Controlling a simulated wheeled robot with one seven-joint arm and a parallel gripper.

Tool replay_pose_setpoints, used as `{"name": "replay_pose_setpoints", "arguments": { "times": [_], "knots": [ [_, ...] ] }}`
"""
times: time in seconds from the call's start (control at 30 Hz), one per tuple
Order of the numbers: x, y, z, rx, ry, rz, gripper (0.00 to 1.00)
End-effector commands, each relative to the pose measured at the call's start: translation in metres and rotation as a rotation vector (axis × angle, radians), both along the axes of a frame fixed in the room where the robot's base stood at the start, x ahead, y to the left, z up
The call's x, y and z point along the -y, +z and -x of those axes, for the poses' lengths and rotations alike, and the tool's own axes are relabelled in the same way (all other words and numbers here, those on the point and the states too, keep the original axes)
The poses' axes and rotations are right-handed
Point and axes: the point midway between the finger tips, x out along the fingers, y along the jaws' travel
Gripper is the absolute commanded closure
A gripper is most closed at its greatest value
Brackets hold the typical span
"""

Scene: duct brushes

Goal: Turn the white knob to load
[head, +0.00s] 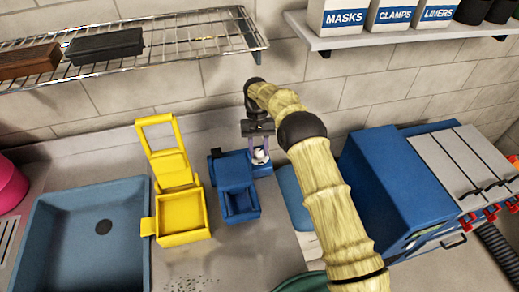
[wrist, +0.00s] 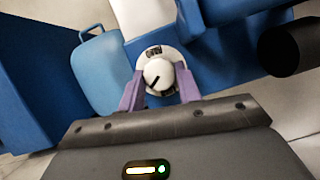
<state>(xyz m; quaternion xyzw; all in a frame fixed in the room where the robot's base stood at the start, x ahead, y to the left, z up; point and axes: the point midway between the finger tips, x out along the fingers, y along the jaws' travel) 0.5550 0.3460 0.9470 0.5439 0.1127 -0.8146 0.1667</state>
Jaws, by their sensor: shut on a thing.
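The white knob (wrist: 158,73) sits on a round pale dial plate on a blue unit, and it also shows small in the head view (head: 260,156). Its dark pointer line slants toward the lower left in the wrist view. Dark labels stand above and below the knob on the plate, too small to read surely. My gripper (wrist: 160,88) has its two purple fingers on either side of the knob, shut on it. In the head view my gripper (head: 259,143) reaches down to the knob from the wall side.
A blue open bin (head: 237,188) stands in front of the knob unit. A yellow holder (head: 180,212) and a blue sink basin (head: 75,240) are to the left. A large blue cabinet (head: 385,185) stands to the right. A wire rack (head: 190,42) hangs above left.

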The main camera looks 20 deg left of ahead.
Motion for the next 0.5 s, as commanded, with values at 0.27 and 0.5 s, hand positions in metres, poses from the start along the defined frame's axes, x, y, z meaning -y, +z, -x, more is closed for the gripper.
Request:
{"name": "replay_pose_setpoints", "arguments": {
  "times": [0.27,0.5],
  "knots": [
    [-0.0035,0.0002,0.0033,-0.004,0.266,-0.001,0.89],
    [-0.0032,0.0000,0.0041,-0.004,0.493,0.001,0.89]
  ]
}}
